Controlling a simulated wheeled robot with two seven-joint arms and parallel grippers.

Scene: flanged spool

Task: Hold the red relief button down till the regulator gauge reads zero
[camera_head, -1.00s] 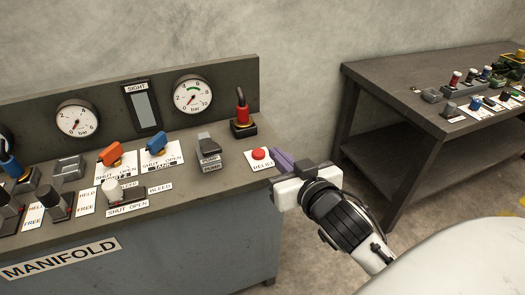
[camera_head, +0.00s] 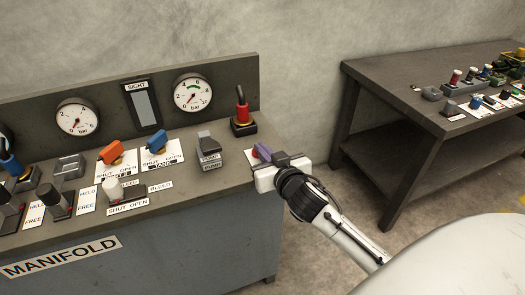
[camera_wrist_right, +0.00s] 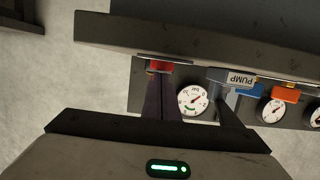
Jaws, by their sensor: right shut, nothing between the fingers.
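The red relief button (camera_wrist_right: 161,66) shows in the right wrist view just beyond my fingertips; whether it is pressed cannot be told. In the head view its white label (camera_head: 249,158) lies at the bench's right front corner, and my fingers mostly cover the button. My right gripper (camera_head: 262,151) is shut and empty, its purple fingers at the button. A round gauge with a green arc (camera_head: 193,92) stands on the back panel, also in the wrist view (camera_wrist_right: 193,100); its needle is too small to read surely. Another gauge (camera_head: 77,118) stands further left. My left gripper is out of view.
A pump rocker switch (camera_head: 208,150) and a red-and-black lever (camera_head: 241,112) stand close to the button. Orange (camera_head: 111,153) and blue (camera_head: 156,143) valve handles sit further left. A second table (camera_head: 400,85) stands at right, across a floor gap.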

